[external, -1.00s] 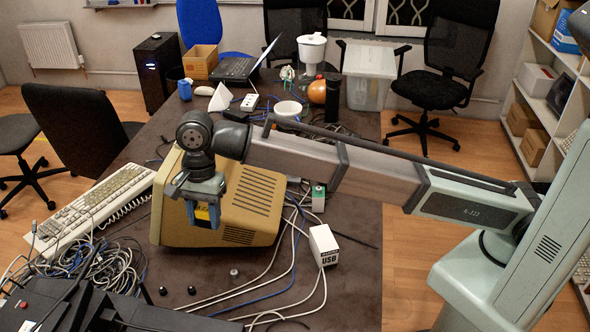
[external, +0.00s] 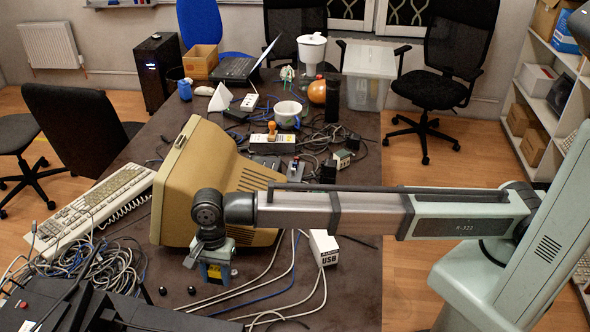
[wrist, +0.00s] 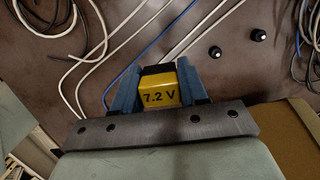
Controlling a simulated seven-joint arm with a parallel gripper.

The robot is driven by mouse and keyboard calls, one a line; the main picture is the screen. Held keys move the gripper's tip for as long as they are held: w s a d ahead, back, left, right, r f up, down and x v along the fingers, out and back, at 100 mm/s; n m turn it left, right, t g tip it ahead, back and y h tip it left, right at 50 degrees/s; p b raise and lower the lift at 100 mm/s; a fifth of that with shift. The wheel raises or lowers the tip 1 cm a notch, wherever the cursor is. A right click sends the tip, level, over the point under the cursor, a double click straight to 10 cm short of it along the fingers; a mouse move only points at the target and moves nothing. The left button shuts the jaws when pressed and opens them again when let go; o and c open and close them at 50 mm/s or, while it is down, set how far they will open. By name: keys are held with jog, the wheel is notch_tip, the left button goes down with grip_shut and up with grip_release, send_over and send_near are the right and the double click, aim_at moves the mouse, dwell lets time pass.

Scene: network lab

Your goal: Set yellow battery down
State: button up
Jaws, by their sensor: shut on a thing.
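The yellow battery (wrist: 160,92), marked "7.2 V" with a black top part, sits between the two fingers of my gripper (wrist: 158,88) in the wrist view. My gripper is shut on it. In the external view my gripper (external: 215,274) points down over the front part of the dark brown table (external: 350,285), in front of the beige monitor. Only a small yellow patch of the battery (external: 214,271) shows there between the fingers. I cannot tell whether its lower end touches the table.
A beige monitor (external: 170,195) stands just behind my gripper. A white USB box (external: 323,247) is to the right. Small black knobs (external: 163,291) and loose cables (external: 290,270) lie around. A cable tangle (external: 90,265) and a black device (external: 80,310) fill the front left.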

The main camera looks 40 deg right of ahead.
aim_at(223, 307)
jog(key=shift+f, duration=5.3)
jog(key=shift+f, duration=0.15)
jog(key=o, duration=1.1)
notch_tip(223, 307, up, 12)
jog(key=w+d, duration=0.1)
jog(key=shift+d, duration=0.15)
jog(key=shift+w, duration=0.1)
